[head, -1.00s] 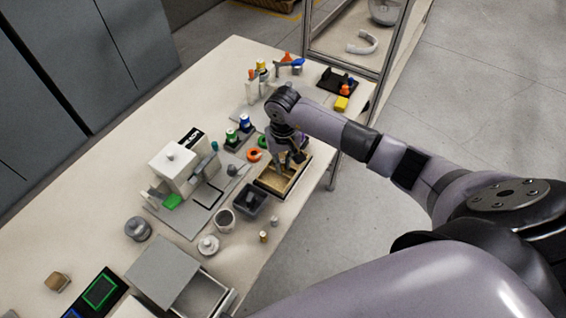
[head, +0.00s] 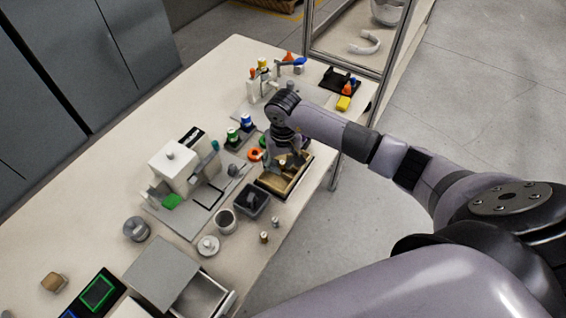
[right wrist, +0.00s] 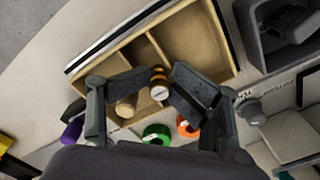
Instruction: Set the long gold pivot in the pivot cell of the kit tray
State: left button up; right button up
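The wooden kit tray (head: 268,187) lies near the table's right edge; its dividers and several cells show in the right wrist view (right wrist: 192,58). My right gripper (head: 287,165) is over the tray, pointing down. In the right wrist view my right gripper (right wrist: 162,76) has its fingertips on either side of a short-looking gold-brown pivot (right wrist: 158,84) with a pale end, seen nearly end-on. The fingers appear closed on it. Its lower part is hidden, so I cannot tell whether it touches the tray floor. A pale wooden cylinder (right wrist: 126,106) sits in the tray beside the left finger. My left gripper is out of view.
A dark grey bin (head: 252,203) stands close to the tray. Two small cylinders, one gold (head: 264,237) and one grey (head: 275,222), stand on the table. An orange ring (head: 255,154) and a green ring (right wrist: 157,132) lie behind the tray.

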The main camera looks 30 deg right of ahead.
aim_at(284, 163)
jog(key=shift+s+d+f, duration=0.15)
jog(key=shift+s+f, duration=0.15)
jog(key=shift+r+p, duration=0.2)
jog(key=shift+p, duration=0.1)
jog(key=shift+w+d+r+p, duration=0.1)
jog(key=shift+r+p, duration=0.6)
jog(key=shift+r, duration=0.1)
notch_tip(284, 163, up, 12)
jog(key=b, duration=0.3)
jog(key=shift+f+b, duration=0.15)
jog(key=shift+b, duration=0.2)
jog(key=shift+w, duration=0.1)
